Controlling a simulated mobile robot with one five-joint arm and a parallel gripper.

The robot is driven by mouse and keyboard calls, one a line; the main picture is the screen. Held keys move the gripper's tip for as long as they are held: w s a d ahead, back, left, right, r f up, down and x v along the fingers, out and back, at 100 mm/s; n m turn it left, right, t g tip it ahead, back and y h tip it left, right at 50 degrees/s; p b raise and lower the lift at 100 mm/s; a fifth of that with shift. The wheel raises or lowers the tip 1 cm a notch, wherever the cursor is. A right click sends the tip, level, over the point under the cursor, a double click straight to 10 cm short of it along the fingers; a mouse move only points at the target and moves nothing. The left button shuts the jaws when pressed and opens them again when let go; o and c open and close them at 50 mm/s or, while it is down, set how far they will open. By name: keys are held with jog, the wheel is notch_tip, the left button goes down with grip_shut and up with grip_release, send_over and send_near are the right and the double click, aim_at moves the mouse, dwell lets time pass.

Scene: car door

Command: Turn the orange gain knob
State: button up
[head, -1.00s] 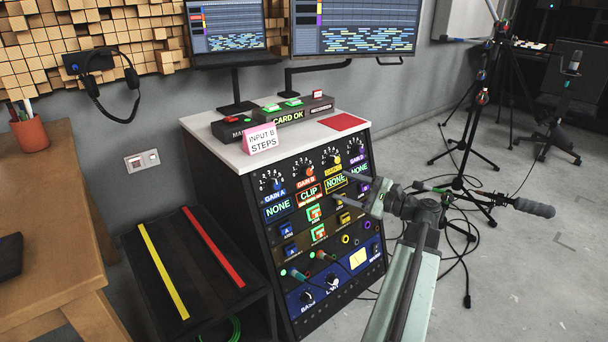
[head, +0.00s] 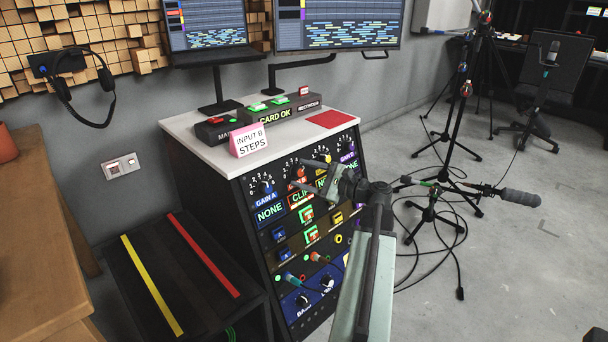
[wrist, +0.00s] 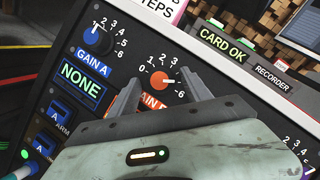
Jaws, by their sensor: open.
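The orange gain knob (wrist: 160,79) sits on the rack's dark front panel, ringed by a number scale. In the wrist view it shows between my two fingers, which stand apart with nothing held. Its label is partly hidden by my gripper. In the head view the orange knob (head: 297,172) is just up and left of my open gripper (head: 318,177). I cannot tell whether the fingers touch it. The CLIP display (head: 300,198) below it is partly covered by my gripper.
The blue Gain A knob (wrist: 98,40) and its NONE display (wrist: 80,85) are close on the left. The yellow knob (head: 323,158) and purple knob (head: 346,147) are to the right. An INPUT B STEPS card (head: 249,141) stands on the white top. Cables plug in lower down.

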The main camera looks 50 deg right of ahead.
jog(key=shift+w, duration=0.15)
grip_shut()
jog(key=shift+r+n+p, duration=0.1)
jog(key=shift+n+p, duration=0.2)
jog(key=shift+n, duration=0.1)
jog(key=n+g+y+p, duration=0.1)
jog(key=n+p, duration=0.1)
jog(key=shift+r+n, duration=0.15)
jog(key=shift+n, duration=0.25)
jog(key=shift+n+g+p, duration=0.8)
jog(key=shift+n+p, duration=0.25)
jog(key=shift+n, duration=0.45)
